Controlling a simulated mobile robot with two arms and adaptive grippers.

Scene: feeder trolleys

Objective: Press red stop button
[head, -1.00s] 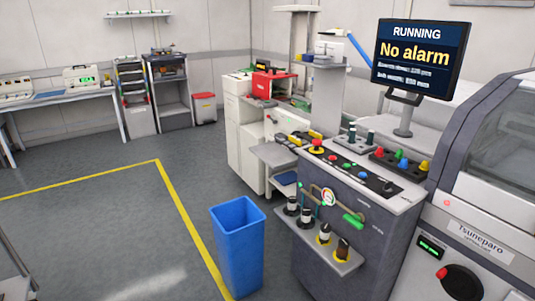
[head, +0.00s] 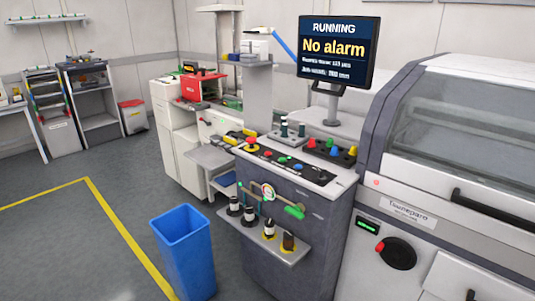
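A red mushroom-shaped button (head: 252,141) with a yellow base stands at the left end of the black control panel (head: 290,166), on top of the dark grey console (head: 305,220). Smaller red, green and blue buttons sit along the same panel. The monitor (head: 337,50) above reads "RUNNING" and "No alarm". Neither of my grippers shows in the head view.
A blue bin (head: 185,250) stands on the floor left of the console. A shelf with several nozzle-like parts (head: 268,228) juts from the console front. A large machine (head: 440,180) with a red-black knob (head: 396,252) stands right. Open floor lies left, inside a yellow line (head: 125,235).

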